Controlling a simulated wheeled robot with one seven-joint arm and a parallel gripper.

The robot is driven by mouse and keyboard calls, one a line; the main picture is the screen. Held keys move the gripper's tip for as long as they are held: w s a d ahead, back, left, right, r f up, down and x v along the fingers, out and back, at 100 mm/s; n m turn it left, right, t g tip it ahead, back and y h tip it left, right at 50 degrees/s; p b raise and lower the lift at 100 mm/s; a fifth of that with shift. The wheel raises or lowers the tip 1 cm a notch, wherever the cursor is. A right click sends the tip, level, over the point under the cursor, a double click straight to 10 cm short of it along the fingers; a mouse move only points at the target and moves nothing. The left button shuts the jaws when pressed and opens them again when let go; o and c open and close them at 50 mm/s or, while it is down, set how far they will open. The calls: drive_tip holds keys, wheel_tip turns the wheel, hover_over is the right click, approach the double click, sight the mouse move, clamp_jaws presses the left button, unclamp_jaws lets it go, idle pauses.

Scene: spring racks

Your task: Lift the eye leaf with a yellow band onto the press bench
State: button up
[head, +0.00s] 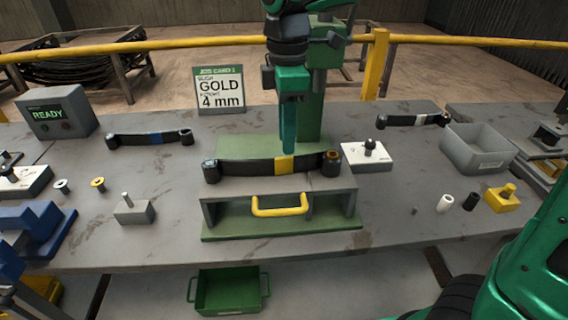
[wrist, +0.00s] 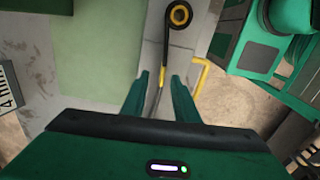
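The eye leaf (head: 245,166) with a yellow band (head: 285,164) is a dark, slightly bowed strip with an eye at each end. It lies across the grey top of the press bench (head: 222,214), a green-based stand with a yellow handle. The right eye has a brass-coloured centre; the left one looks grey. My gripper (head: 289,151) points down at the yellow band. In the wrist view my gripper (wrist: 160,78) has its fingers apart, one on each side of the leaf (wrist: 166,45), with gaps visible. The leaf's far eye (wrist: 180,14) shows beyond the fingers.
A white block with a black knob (head: 367,156) stands right of the bench. A grey bin (head: 478,148) and a job card sign (head: 219,90) stand farther off.

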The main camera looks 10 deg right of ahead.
sight(285, 158)
drive_tip(key=shift+s+a+f, duration=0.1)
drive_tip(key=shift+f, duration=1.55)
drive_tip(key=shift+s+a+f, duration=0.1)
drive_tip(key=shift+f, duration=1.5)
drive_tip(key=shift+c, duration=0.6)
drive_tip(key=shift+r, duration=0.1)
clamp_jaws()
